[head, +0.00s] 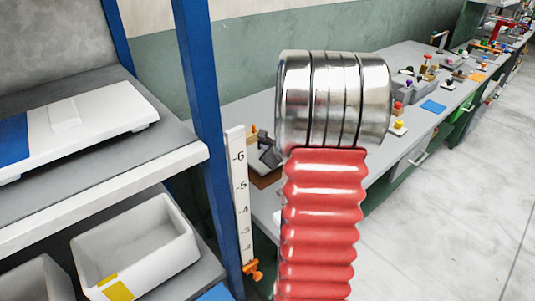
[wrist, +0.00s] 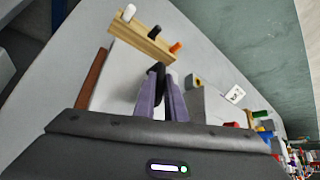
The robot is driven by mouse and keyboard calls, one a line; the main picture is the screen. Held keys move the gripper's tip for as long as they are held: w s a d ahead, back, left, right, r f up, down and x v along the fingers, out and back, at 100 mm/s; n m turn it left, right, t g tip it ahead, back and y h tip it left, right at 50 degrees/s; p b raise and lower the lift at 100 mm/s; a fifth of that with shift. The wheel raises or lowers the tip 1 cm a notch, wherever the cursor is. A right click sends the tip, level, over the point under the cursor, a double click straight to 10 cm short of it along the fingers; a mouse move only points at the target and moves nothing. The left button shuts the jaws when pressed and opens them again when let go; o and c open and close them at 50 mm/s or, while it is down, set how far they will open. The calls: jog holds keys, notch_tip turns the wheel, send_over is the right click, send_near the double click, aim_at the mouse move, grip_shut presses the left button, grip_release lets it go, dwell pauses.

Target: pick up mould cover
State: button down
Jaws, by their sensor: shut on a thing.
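In the wrist view my gripper (wrist: 165,92) has its two purple fingers close together, shut on a slim black piece (wrist: 157,72). I take this piece for part of the mould cover; its full shape is hidden by the fingers and the gripper body. A pale surface lies behind and around the fingers, with a brown strip (wrist: 92,80) along its left and a grey block (wrist: 210,106) to its right. I cannot tell whether the held piece touches that surface. In the head view my arm's chrome and red sections fill the middle, and my gripper is out of sight.
A wooden rack (wrist: 142,36) with white, black and orange knobs stands just beyond my fingers. In the head view a blue shelf post (head: 203,100) and a white ruler (head: 239,190) stand left of my arm. A white bin (head: 135,250) is on the lower shelf. Bare floor lies right.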

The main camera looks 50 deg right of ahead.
notch_tip(320, 180, up, 5)
jog(key=shift+r, duration=0.25)
jog(key=shift+s, duration=0.15)
dwell(0.9)
